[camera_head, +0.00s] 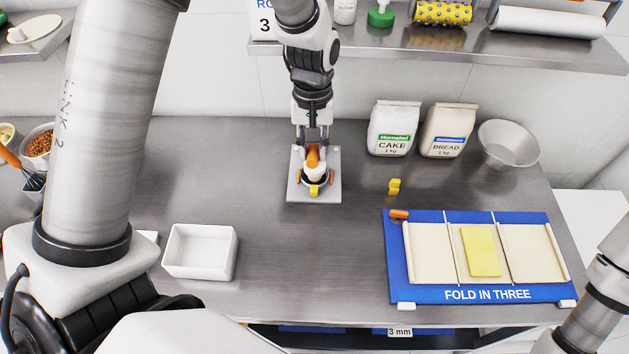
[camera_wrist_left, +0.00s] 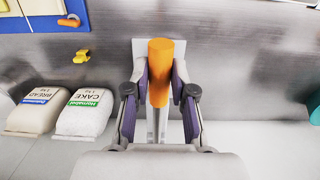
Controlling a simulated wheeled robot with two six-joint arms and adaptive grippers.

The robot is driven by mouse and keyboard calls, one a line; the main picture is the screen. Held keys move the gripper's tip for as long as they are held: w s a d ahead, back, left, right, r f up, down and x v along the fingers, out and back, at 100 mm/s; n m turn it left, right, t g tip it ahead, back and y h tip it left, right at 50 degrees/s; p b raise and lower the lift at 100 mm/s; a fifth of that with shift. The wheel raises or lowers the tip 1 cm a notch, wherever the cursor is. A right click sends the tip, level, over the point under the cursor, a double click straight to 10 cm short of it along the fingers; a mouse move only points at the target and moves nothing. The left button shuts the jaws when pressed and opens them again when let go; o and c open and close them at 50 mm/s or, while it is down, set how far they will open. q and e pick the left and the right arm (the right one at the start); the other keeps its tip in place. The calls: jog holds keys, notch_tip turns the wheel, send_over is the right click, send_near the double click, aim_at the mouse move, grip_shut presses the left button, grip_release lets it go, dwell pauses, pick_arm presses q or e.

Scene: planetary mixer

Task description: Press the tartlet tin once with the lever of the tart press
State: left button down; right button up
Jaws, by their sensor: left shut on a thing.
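The tart press stands on the steel table, its light square base plate (camera_head: 329,193) showing in the head view. Its orange lever handle (camera_head: 312,156) points up towards my left gripper (camera_head: 312,140). In the left wrist view the orange handle (camera_wrist_left: 161,70) is between the fingers of my left gripper (camera_wrist_left: 160,85), which is shut on it. A dark ring with orange and yellow parts shows at the front of the press; I cannot make out the tartlet tin there. My right gripper is out of view.
A small yellow piece (camera_head: 394,186) lies right of the press. Flour bags (camera_head: 391,130) and a metal bowl (camera_head: 508,145) stand behind. A blue mat (camera_head: 397,270) with pastry lies at right, a white box (camera_head: 200,252) at front left.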

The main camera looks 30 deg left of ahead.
pick_arm(q)
jog(key=shift+s+d+f+b, duration=0.15)
jog(key=shift+f+b, duration=0.15)
jog(key=shift+f, duration=0.35)
jog(key=shift+s+a+f+b, duration=0.15)
jog(key=shift+f+b, duration=0.1)
jog(key=shift+f, duration=0.35)
jog(key=shift+d, duration=0.1)
jog(key=shift+f+b, duration=0.65)
jog(key=shift+f, duration=0.7)
notch_tip(320, 180, down, 3)
jog(key=shift+r+b, duration=0.2)
jog(key=shift+b, duration=0.45)
